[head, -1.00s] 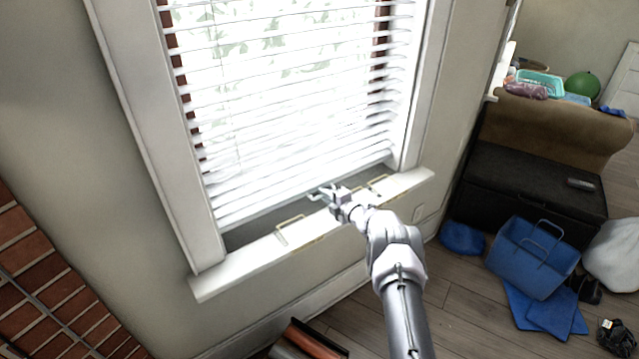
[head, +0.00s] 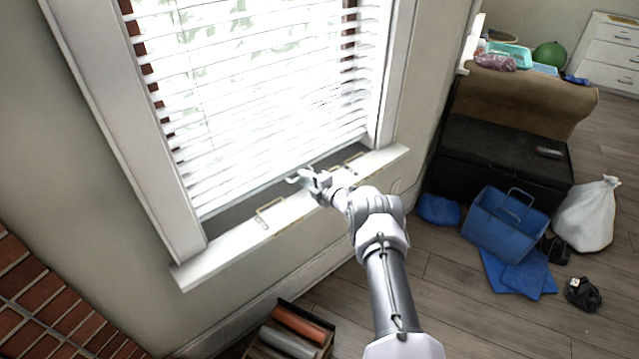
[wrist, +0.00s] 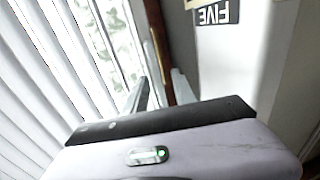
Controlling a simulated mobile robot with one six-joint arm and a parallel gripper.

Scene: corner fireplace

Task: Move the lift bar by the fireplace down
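The white slatted blind (head: 262,85) hangs in the window in the head view. Its bottom edge (head: 232,203) is a little above the sill, and I take this edge as the lift bar. My gripper (head: 296,177) is at the blind's lower edge, just above the sill; its two fingers look spread, with nothing seen between them. I cannot tell whether it touches the blind.
Brickwork (head: 45,300) is at lower left. A box of rolls (head: 295,330) stands on the floor below. A blue bag (head: 505,225), white sack (head: 588,213) and dark chest (head: 500,160) are at right.

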